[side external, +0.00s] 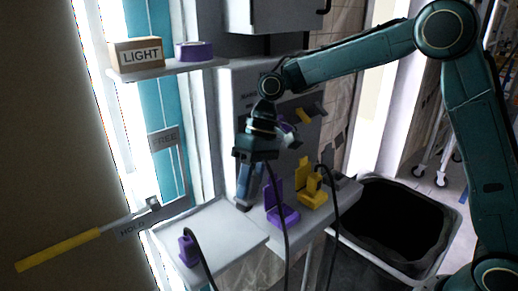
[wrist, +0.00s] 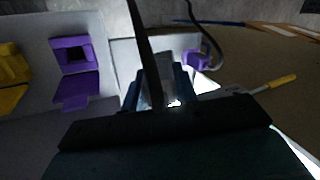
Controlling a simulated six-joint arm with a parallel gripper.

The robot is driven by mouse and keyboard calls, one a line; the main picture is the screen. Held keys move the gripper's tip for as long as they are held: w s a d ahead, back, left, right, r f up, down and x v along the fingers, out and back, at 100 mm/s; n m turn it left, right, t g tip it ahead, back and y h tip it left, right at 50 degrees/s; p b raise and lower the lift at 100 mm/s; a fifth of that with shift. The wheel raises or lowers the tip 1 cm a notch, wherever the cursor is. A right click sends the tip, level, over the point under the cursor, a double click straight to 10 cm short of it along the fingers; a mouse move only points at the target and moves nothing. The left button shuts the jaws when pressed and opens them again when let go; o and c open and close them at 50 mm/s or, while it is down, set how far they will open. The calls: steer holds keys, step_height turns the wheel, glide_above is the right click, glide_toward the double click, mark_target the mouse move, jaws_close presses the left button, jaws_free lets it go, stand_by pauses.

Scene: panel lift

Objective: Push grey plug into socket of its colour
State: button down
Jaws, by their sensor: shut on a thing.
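My gripper (side external: 244,200) points down near the corner between the white tray and the grey ledge, left of the purple socket (side external: 280,208). Its blue fingers are shut on the grey plug (wrist: 158,92), which shows between them in the wrist view with a black cable rising from it. In the side view the fingers mostly hide the plug. I cannot make out a grey socket clearly in either view. The purple socket also shows left of the fingers in the wrist view (wrist: 72,57), empty, with an upright plate and a foot.
A yellow socket (side external: 309,196) with a cabled yellow plug stands right of the purple one. A purple plug (side external: 187,249) with a cable stands on the white tray (side external: 222,222). A yellow-handled lever (side external: 60,250) is at left. A black bin (side external: 400,225) is at right.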

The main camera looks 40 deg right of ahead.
steer(key=d+r+m+t+h, duration=0.3)
steer(key=d+r+m, duration=0.85)
steer(key=d, duration=0.45)
steer(key=d+f+m+g, duration=0.1)
steer(key=d+f+m, duration=0.3)
steer(key=d, duration=0.5)
steer(key=d+f+m+g+h, duration=0.1)
steer(key=d+f+m, duration=0.4)
steer(key=d+f, duration=0.3)
steer(key=shift+s+d+f, duration=0.3)
steer(key=shift+s+d, duration=0.1)
steer(key=shift+d, duration=0.35)
steer(key=shift+f, duration=0.25)
steer(key=shift+f, duration=3.55)
steer(key=shift+f, duration=0.6)
